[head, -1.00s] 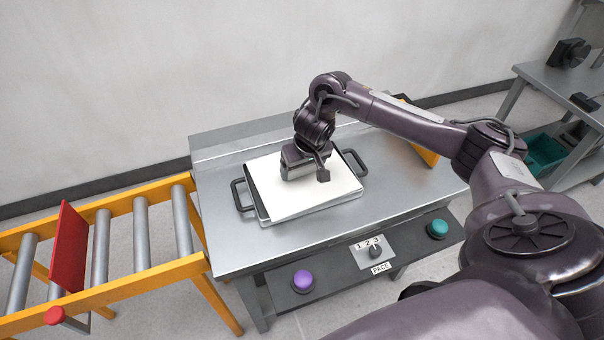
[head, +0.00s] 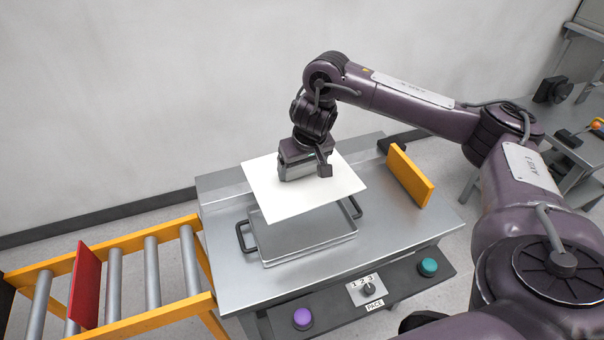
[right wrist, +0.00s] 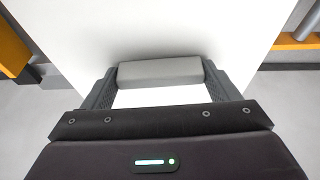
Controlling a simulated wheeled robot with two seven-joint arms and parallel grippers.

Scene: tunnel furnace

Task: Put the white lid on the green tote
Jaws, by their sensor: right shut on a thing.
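The white lid (head: 335,186) is a flat square sheet. My right gripper (head: 308,178) is shut on it from above and holds it level over a grey metal tray. In the right wrist view the lid (right wrist: 235,30) fills most of the picture, and the fingers of my right gripper (right wrist: 160,75) close on a grey block-like handle on it. The green tote is not clearly in the head view now. My left gripper is not in view.
The grey tray with black handles (head: 310,238) sits on a metal table (head: 225,275). A yellow upright plate (head: 410,176) stands at the table's right. A roller conveyor (head: 150,270) with a red plate (head: 85,285) is at the left. Purple (head: 303,319) and teal (head: 428,267) buttons are on the front.

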